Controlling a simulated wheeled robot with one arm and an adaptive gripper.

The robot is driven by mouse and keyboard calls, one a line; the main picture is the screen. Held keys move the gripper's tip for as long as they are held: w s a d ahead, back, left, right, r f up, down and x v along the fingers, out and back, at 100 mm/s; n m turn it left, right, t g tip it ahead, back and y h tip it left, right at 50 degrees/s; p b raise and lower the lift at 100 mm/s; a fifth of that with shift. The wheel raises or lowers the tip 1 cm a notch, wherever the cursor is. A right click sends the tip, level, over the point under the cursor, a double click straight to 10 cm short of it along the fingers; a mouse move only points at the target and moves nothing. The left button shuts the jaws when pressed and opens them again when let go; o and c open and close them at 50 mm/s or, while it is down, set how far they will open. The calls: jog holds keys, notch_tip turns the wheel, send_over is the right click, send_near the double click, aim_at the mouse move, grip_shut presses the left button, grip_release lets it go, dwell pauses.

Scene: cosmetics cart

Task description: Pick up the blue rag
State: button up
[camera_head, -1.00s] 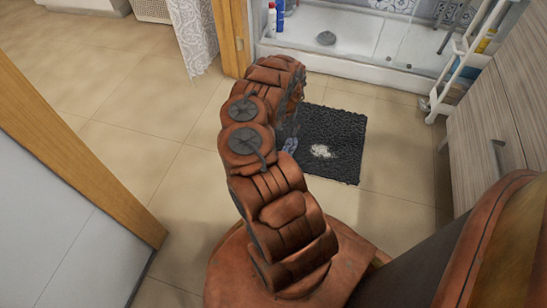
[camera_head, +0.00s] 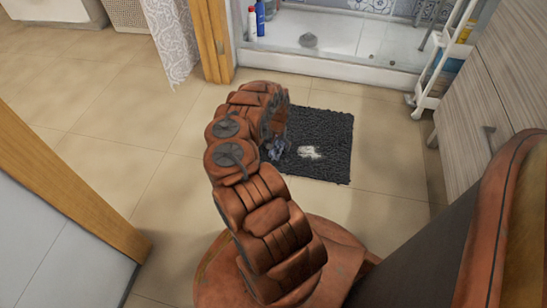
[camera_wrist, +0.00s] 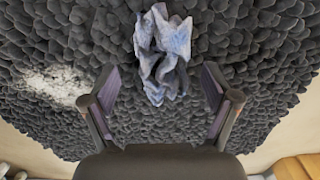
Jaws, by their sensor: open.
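The blue rag (camera_wrist: 163,55) is crumpled and pale blue-grey. It lies on a dark grey shaggy mat (camera_wrist: 250,60), at top centre in the wrist view. In the head view the rag (camera_head: 276,149) shows small beside my arm on the left part of the mat (camera_head: 335,130), partly hidden. My gripper (camera_wrist: 160,90) is open and empty in the wrist view, its two fingers apart above the mat. The rag appears between and beyond the fingertips, with no visible contact.
A whitish patch (camera_head: 310,152) lies on the mat right of the rag. A shower tray (camera_head: 340,40) with bottles stands behind. A white shelf rack (camera_head: 437,75) and wooden cabinet (camera_head: 490,70) border the right. A door (camera_head: 60,190) is at left. Tiled floor is clear around the mat.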

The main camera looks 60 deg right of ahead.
jog(key=shift+f, duration=0.95)
jog(key=shift+r, duration=0.1)
jog(key=c, duration=0.9)
